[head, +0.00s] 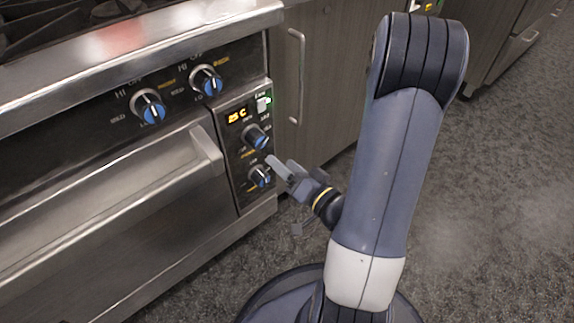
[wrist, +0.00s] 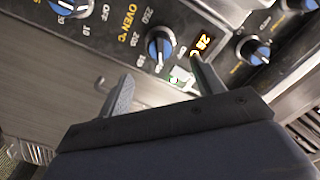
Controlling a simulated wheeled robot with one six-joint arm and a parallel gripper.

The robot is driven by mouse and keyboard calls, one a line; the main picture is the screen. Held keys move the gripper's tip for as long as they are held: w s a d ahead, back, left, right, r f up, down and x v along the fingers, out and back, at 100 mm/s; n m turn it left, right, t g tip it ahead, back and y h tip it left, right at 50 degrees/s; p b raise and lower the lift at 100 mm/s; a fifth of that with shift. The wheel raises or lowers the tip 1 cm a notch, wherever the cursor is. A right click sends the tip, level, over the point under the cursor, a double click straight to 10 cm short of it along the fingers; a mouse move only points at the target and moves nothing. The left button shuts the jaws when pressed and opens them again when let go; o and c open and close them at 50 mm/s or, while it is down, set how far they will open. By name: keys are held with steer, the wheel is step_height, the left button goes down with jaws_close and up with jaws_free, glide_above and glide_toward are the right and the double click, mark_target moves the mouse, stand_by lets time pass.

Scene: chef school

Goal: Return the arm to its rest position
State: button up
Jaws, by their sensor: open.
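My gripper (head: 281,170) is in front of the oven's control panel (head: 233,150), near the lower blue knob (head: 260,176) in the head view. In the wrist view my gripper (wrist: 163,88) shows two grey fingers spread apart with nothing between them. Beyond the fingers is a blue oven temperature knob (wrist: 160,46). Whether a fingertip touches the panel cannot be told. My arm (head: 385,170) is bent, with its elbow raised at the upper right and its forearm hidden behind the upper link.
The steel oven door (head: 110,220) and its handle (head: 205,150) lie to the left. A wooden cabinet (head: 325,75) with a vertical handle (head: 297,75) stands behind the arm. The grey floor (head: 490,190) is clear to the right.

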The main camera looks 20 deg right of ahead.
mark_target(262, 145)
steer(key=shift+w, duration=0.1)
stand_by(0.4)
steer(key=shift+b+x, duration=0.4)
steer(key=shift+x, duration=5)
